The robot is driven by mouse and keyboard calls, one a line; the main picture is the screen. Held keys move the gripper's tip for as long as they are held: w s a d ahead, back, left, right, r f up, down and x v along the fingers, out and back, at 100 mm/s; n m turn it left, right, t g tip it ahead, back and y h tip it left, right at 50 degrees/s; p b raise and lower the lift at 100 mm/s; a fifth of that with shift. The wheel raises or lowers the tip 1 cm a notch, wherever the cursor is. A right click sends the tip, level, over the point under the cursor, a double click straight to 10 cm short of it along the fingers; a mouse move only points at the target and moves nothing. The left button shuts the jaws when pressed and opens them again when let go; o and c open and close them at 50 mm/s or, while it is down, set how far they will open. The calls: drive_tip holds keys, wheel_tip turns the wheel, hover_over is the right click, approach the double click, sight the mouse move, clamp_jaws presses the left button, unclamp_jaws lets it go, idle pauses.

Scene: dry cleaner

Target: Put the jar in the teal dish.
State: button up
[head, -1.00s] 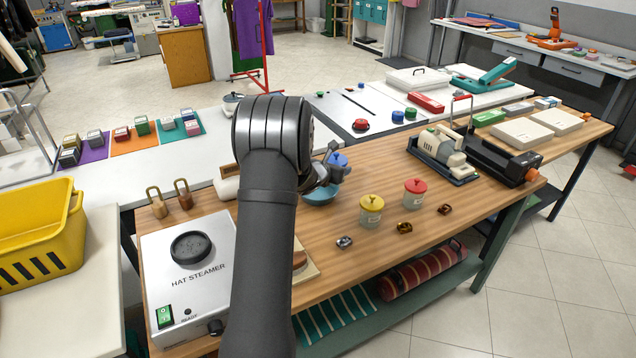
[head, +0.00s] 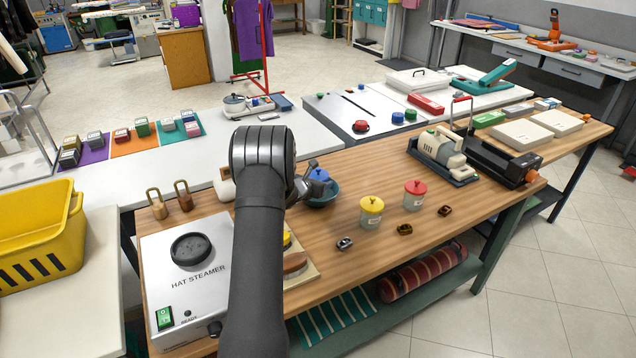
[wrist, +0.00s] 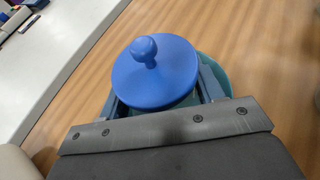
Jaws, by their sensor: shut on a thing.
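The jar with the blue knobbed lid (head: 319,175) is at the teal dish (head: 325,199) on the wooden bench. In the wrist view the blue lid (wrist: 155,72) fills the space between the fingers of my gripper (wrist: 160,92), which is shut on the jar. The dish's teal rim (wrist: 218,78) shows below and to the right of the lid. In the head view my gripper (head: 312,184) is at the dish's left side. The jar's body is hidden, so I cannot tell whether its base touches the dish.
A jar with a yellow lid (head: 371,212) and a jar with a red lid (head: 414,195) stand to the right. Several small metal clips, one of them silver (head: 344,243), lie near the front edge. The hat steamer (head: 188,265) is at the left.

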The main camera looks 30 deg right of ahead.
drive_tip(key=shift+f, duration=0.2)
drive_tip(key=o, duration=1.2)
drive_tip(key=shift+c, duration=0.2)
drive_tip(key=shift+r, duration=0.25)
drive_tip(key=v, duration=1.2)
drive_tip(key=shift+f, duration=0.1)
